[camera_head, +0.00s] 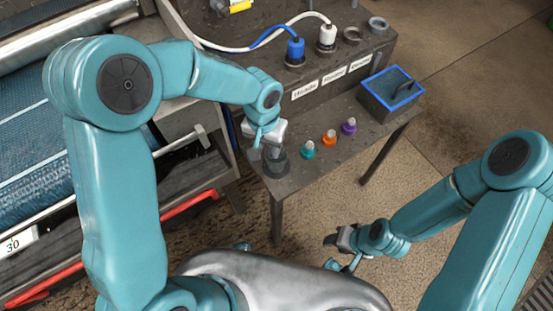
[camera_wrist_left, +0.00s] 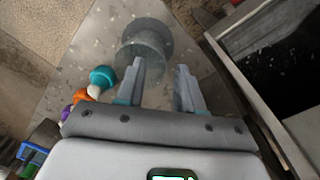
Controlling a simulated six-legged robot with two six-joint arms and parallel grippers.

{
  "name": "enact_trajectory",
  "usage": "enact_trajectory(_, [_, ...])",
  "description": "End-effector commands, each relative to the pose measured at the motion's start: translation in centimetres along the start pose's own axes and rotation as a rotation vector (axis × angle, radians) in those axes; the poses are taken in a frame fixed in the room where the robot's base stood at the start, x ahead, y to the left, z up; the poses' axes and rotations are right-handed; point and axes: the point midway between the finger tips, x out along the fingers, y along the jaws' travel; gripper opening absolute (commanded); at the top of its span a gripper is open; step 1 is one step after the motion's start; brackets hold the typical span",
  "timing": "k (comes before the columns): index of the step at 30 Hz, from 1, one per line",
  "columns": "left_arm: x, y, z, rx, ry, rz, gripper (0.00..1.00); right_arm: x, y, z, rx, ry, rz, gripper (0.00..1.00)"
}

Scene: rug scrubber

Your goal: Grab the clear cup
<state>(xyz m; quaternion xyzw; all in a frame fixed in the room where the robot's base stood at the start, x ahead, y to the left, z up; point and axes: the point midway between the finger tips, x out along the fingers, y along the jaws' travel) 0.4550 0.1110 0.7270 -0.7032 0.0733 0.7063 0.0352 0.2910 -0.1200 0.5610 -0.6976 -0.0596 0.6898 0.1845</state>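The clear cup (camera_head: 277,165), smoky and see-through, stands on the near left end of the dark metal table. My left gripper (camera_head: 266,138) is just above it and partly hides its top. In the left wrist view the cup (camera_wrist_left: 146,42) lies ahead of the fingertips, nearer the left finger. That gripper (camera_wrist_left: 160,68) is open, with nothing between its fingers. I cannot tell whether a finger touches the cup. My right gripper (camera_head: 342,247) is low over the floor, away from the table; its finger opening is unclear.
Teal (camera_head: 308,150), orange (camera_head: 330,138) and purple (camera_head: 348,126) capped small bottles stand in a row right of the cup. A blue-rimmed bin (camera_head: 391,93) sits at the table's right end. Hose connectors (camera_head: 295,48) stand on the raised back. The scrubber machine (camera_head: 35,150) is at left.

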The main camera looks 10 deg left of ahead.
Motion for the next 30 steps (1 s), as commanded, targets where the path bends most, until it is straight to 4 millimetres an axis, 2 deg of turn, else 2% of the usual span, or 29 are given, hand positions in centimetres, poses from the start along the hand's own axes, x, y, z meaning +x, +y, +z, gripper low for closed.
enact_trajectory(6, [3.5,-0.3,0.2,0.0,-0.005,0.0,0.37,0.5,0.2,0.0,0.0,0.0,0.0,0.43])
enact_trajectory(9, [4.7,-0.3,0.0,0.0,-0.003,0.0,0.37,0.6,0.2,0.0,0.0,0.0,0.0,0.43])
enact_trajectory(17, [5.0,-0.3,-0.1,0.0,0.0,0.0,0.37,0.6,0.2,0.0,0.0,0.0,0.0,0.43])
enact_trajectory(18, [5.0,-0.3,-0.1,0.0,0.0,0.0,0.33,0.6,0.2,0.0,0.0,0.0,0.0,0.43])
enact_trajectory(20, [5.0,-0.3,-0.1,0.0,0.0,0.0,0.14,0.6,0.2,0.0,0.0,0.0,0.0,0.43])
enact_trajectory(21, [5.0,-0.3,-0.1,0.0,0.0,0.0,0.01,0.6,0.2,0.0,0.0,0.0,0.0,0.43])
enact_trajectory(30, [5.0,-0.3,-0.1,0.0,-0.001,0.0,0.0,0.6,0.2,0.0,0.0,0.0,0.0,0.43])
